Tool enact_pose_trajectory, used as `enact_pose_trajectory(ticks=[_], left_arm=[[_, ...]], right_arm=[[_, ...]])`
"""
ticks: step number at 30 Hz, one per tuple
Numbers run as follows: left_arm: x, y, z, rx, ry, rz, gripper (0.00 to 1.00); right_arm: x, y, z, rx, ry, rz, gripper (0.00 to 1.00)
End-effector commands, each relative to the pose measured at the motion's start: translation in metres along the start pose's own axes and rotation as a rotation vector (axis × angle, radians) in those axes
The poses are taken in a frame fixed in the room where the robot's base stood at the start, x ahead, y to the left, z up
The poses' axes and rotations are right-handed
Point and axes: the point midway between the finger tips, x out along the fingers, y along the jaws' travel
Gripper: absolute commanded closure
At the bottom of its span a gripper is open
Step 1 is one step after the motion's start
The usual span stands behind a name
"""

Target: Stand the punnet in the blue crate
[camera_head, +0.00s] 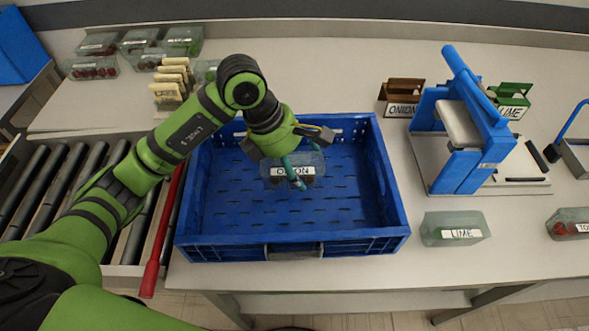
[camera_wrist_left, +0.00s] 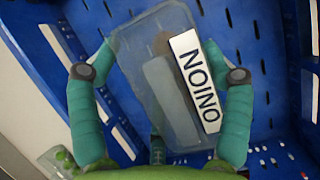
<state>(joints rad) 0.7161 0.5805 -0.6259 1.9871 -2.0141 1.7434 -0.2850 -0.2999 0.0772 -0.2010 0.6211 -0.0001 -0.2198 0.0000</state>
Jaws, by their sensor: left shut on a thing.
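The punnet (camera_head: 292,168) is a clear box with a white ONION label on its side. My left gripper (camera_head: 296,172) is shut on it and holds it over the back middle of the blue crate (camera_head: 290,237). In the left wrist view the punnet (camera_wrist_left: 165,85) sits between the two green fingers, with brown contents partly visible through its wall. Whether its base touches the crate floor I cannot tell. The rest of the crate floor shows empty. My right gripper is not in view.
A LIME punnet (camera_head: 455,229) stands right of the crate, with another punnet (camera_head: 569,224) at the far right. A blue-and-white machine (camera_head: 463,135) and an ONION box (camera_head: 402,97) stand behind them. Several filled punnets (camera_head: 139,45) are at the back left. Rollers (camera_head: 60,185) and a red lever (camera_head: 161,235) lie left.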

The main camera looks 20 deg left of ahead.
Motion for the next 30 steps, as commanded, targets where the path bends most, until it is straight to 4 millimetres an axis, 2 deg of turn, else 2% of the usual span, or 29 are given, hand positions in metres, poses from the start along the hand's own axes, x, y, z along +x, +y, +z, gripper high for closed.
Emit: enact_pose_trajectory(ticks=[4,12,23,24,25,30], left_arm=[[0.005,0.001,-0.008,0.0,0.0,-0.003,0.54],[0.036,0.001,-0.021,0.001,-0.001,-0.002,0.54],[0.042,0.002,-0.023,0.002,-0.001,0.001,0.53],[0.041,0.002,-0.022,0.002,-0.001,0.0,0.09],[0.04,0.002,-0.022,0.002,-0.001,0.0,0.0],[0.04,0.001,-0.022,0.002,-0.001,0.0,0.0]], right_arm=[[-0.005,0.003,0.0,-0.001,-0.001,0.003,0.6],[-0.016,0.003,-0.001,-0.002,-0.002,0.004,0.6],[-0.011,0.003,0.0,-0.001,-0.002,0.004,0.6],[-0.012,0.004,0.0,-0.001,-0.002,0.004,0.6],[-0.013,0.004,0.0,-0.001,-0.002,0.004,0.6],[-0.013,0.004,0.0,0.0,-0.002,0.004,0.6]])
